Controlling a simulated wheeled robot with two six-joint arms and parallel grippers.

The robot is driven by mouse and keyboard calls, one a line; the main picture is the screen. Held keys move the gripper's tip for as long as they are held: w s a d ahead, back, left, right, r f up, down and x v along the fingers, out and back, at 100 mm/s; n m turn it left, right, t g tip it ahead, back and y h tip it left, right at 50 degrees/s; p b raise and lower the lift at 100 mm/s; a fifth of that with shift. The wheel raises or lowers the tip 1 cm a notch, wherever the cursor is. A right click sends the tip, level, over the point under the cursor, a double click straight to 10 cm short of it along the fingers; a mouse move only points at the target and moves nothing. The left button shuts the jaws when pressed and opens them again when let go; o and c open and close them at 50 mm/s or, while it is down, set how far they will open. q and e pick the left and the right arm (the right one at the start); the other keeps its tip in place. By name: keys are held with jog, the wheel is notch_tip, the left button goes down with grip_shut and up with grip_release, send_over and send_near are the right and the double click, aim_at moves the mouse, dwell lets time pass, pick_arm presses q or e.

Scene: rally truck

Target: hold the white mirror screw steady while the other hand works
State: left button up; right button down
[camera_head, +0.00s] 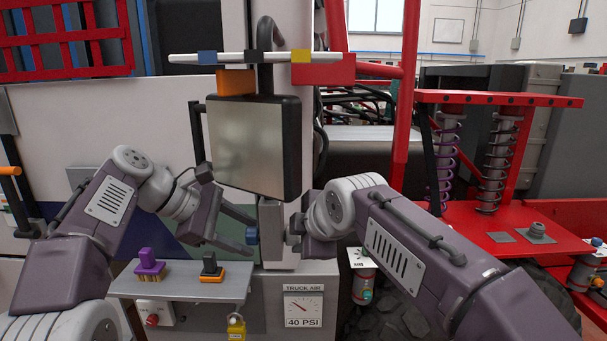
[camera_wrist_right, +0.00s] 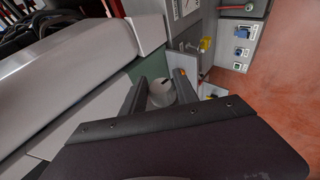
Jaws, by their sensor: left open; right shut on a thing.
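The white mirror screw (camera_wrist_right: 163,93) shows in the right wrist view as a pale round piece with a dark slot, between the fingers of my right gripper (camera_wrist_right: 161,79). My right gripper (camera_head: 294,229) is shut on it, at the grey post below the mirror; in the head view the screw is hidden. The square mirror (camera_head: 247,146) in a black frame hangs above both grippers. My left gripper (camera_head: 252,236) is open, left of the right one. A small blue piece (camera_head: 252,234) shows by its fingertips; I cannot tell whether they touch it.
A grey shelf (camera_head: 185,286) below holds a purple-handled brush (camera_head: 149,263) and a black-and-orange piece (camera_head: 211,266). A pressure gauge panel (camera_head: 303,307) is under the post. A white bar (camera_head: 230,57) crosses above the mirror. Red truck framing (camera_head: 407,90) stands at right.

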pick_arm(q)
jog(key=shift+c, duration=0.3)
jog(key=c, duration=1)
jog(key=shift+s+f+m+t, duration=0.2)
jog(key=shift+m+t, duration=0.3)
jog(key=shift+t, duration=0.6)
jog(key=m+t+h, duration=0.1)
jog(key=t, duration=0.2)
jog(key=shift+s+f, duration=0.1)
jog(key=shift+f, duration=0.05)
jog(key=m+t+h, duration=0.1)
jog(key=t, duration=0.1)
jog(key=f+m+t+h, duration=0.1)
jog(key=m+t, duration=0.1)
jog(key=shift+m, duration=0.3)
jog(key=shift+r+m+t+h, duration=0.15)
jog(key=shift+m+t+h, duration=0.25)
jog(key=shift+m+h, duration=0.15)
jog(key=o, duration=1.1)
jog(key=shift+c, duration=0.2)
